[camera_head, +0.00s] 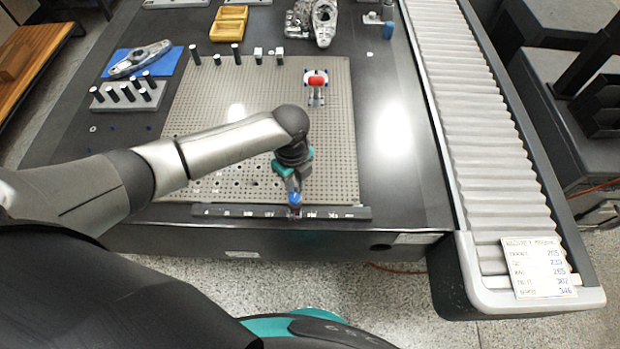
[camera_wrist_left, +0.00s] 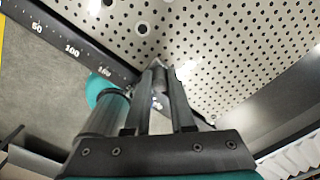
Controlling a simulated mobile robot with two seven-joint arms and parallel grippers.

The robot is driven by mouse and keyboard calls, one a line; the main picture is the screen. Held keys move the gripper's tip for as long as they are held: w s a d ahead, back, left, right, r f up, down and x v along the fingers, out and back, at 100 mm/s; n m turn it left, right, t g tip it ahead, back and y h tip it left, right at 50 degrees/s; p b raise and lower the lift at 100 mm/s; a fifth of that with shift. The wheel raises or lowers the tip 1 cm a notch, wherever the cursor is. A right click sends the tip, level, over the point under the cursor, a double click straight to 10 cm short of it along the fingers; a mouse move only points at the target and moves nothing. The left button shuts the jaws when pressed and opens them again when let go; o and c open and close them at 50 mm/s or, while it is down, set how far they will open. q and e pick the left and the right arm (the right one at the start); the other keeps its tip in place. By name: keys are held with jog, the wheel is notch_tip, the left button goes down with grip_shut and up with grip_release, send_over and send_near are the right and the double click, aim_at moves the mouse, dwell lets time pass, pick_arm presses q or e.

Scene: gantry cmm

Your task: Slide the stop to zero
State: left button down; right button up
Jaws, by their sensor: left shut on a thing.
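A dark ruler rail (camera_head: 240,211) with white numbers runs along the front edge of the perforated plate. In the left wrist view the rail (camera_wrist_left: 55,40) shows 50, 100 and 150. My left gripper (camera_head: 294,192) points down at the rail, right of its middle. It is shut on the stop (camera_head: 294,199), a small part with blue on it. In the left wrist view the fingers (camera_wrist_left: 158,88) close around the stop, beyond the 150 mark, and mostly hide it. The zero mark is outside the left wrist view. My right gripper is not in view.
The perforated plate (camera_head: 335,150) lies behind the rail, with a red-topped part (camera_head: 317,80) near its back right. Black pins stand along its back edge. A roller conveyor (camera_head: 470,110) runs along the right, with a handwritten card (camera_head: 538,268) on its near end.

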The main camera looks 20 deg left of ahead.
pick_arm(q)
jog(key=a+p, duration=0.1)
jog(key=a, duration=0.1)
jog(key=s+a, duration=0.1)
jog(key=a, duration=0.2)
jog(key=s+a+p, duration=0.1)
jog(key=a, duration=0.2)
jog(key=shift+s+a+r+p, duration=0.2)
jog(key=shift+s+p, duration=0.05)
jog(key=shift+p, duration=0.1)
jog(key=s+a, duration=0.1)
jog(key=a, duration=0.2)
jog(key=s+a, duration=0.1)
jog(key=a, duration=0.3)
jog(key=s+a, duration=0.1)
jog(key=a, duration=0.3)
jog(key=shift+f, duration=0.2)
jog(key=shift+s+a, duration=0.2)
jog(key=shift+a, duration=0.45)
jog(key=c, duration=1)
grip_release()
jog(key=shift+s+a, duration=0.1)
jog(key=shift+c, duration=0.2)
notch_tip(320, 180, up, 15)
jog(key=p, duration=0.3)
jog(key=shift+p, duration=0.35)
